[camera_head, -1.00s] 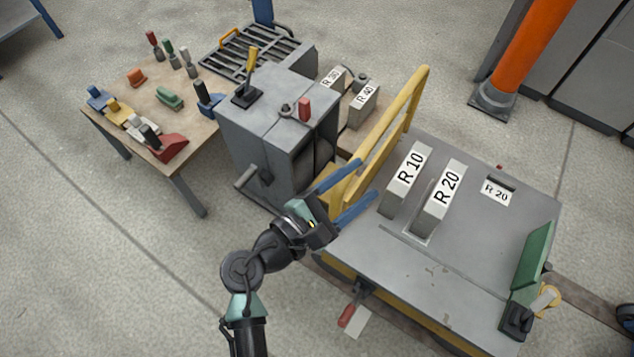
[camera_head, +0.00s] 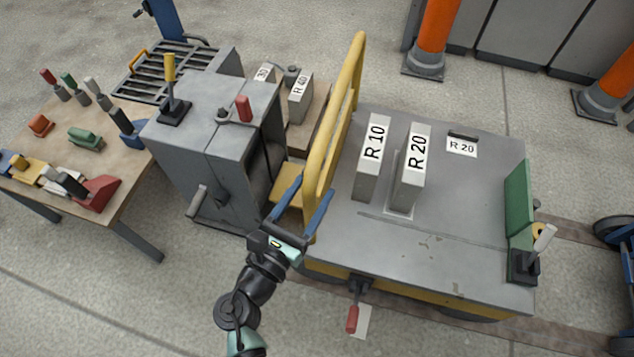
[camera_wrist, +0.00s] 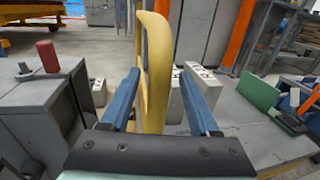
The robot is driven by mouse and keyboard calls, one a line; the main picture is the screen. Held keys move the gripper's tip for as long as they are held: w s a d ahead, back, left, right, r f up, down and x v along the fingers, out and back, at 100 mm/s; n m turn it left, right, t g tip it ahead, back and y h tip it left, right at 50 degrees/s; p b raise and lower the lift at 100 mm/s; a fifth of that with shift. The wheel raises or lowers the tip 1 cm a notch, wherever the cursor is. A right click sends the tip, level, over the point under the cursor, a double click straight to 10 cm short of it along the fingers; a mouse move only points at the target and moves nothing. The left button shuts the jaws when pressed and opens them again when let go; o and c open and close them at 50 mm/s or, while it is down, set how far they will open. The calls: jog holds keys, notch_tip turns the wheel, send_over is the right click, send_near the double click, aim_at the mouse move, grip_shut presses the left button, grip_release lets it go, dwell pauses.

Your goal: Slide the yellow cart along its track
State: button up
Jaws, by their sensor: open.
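The yellow cart has a grey flat top (camera_head: 440,235), a yellow side and an upright yellow push-bar frame (camera_head: 333,130) at its left end. It stands on a track (camera_head: 575,228) in the floor. My gripper (camera_head: 305,192) is at the near end of the push bar, its two blue fingers open on either side of it. In the wrist view the yellow bar (camera_wrist: 156,70) rises between the open fingers (camera_wrist: 160,98). There seems to be a gap on each side of the bar. A red-handled lever (camera_head: 352,318) hangs at the cart's front side.
Blocks marked R 10 (camera_head: 372,155) and R 20 (camera_head: 413,165) and a green plate (camera_head: 519,220) stand on the cart. A grey cabinet (camera_head: 215,150) stands close to its left. A table (camera_head: 115,195) with several tools is farther left. Orange posts (camera_head: 432,35) stand behind.

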jog(key=shift+x, duration=1.6)
jog(key=shift+c, duration=0.2)
grip_shut()
jog(key=shift+a, duration=0.1)
